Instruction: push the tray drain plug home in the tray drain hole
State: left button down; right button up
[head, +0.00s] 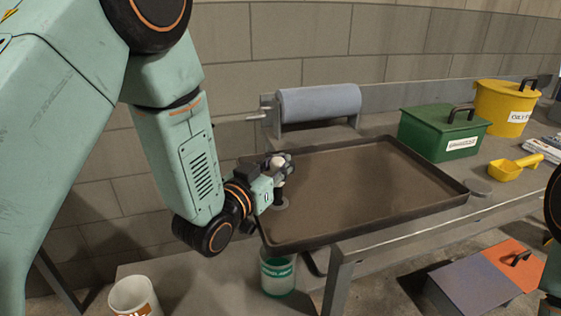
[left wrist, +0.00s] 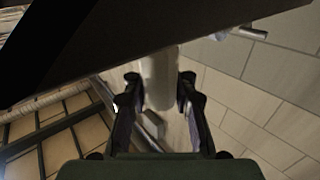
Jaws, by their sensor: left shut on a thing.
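The shallow dark-rimmed tray (head: 370,190) lies on the bench, with a brown bare floor. My left gripper (head: 279,174) is over its left end, shut on the tray drain plug. The plug shows as a pale cylinder (left wrist: 158,80) between the two fingers in the left wrist view. In the head view a dark lower part shows below the fingers, close above a small grey round patch (head: 282,205) on the tray floor. The drain hole is not clearly visible, and I cannot tell whether the plug touches it. My right gripper is out of view.
A grey roller (head: 318,103) stands behind the tray. A green lidded box (head: 445,133), a yellow bucket (head: 503,108) and a yellow scoop (head: 515,167) are to the right. A green-labelled jar (head: 278,276) and a white cup (head: 133,297) stand lower, in front.

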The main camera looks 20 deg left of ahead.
pick_arm(q)
jog(key=shift+r, duration=0.15)
dwell(0.3)
jog(key=shift+f, duration=0.45)
dwell(2.0)
jog(key=shift+f+b, duration=1.05)
jog(key=shift+f, duration=0.65)
jog(key=c, duration=1)
grip_release()
jog(key=v, duration=1.2)
